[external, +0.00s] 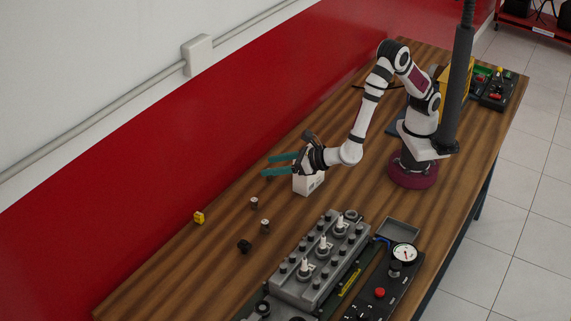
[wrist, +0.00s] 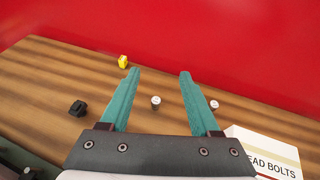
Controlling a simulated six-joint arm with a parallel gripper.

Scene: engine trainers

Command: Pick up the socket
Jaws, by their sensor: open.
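Two small silver-grey cylinders that look like sockets stand on the wooden table; I cannot tell which one is the task's socket. One cylinder (external: 265,225) is nearer the engine block, and it also shows between my fingers in the wrist view (wrist: 155,102). The other cylinder (external: 253,202) is nearer the white box, and it shows just right of the right finger in the wrist view (wrist: 213,104). My gripper (external: 265,166) has long teal fingers, which also show in the wrist view (wrist: 160,72). It is open, empty and above the table, apart from both cylinders.
A white box (external: 309,184) labelled "...EAD BOLTS" stands under my wrist. A yellow piece (external: 199,217) and a black piece (external: 244,246) lie on the table. A grey engine block (external: 322,259) and a gauge panel (external: 404,253) stand at the front. A red wall (external: 150,200) borders the table.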

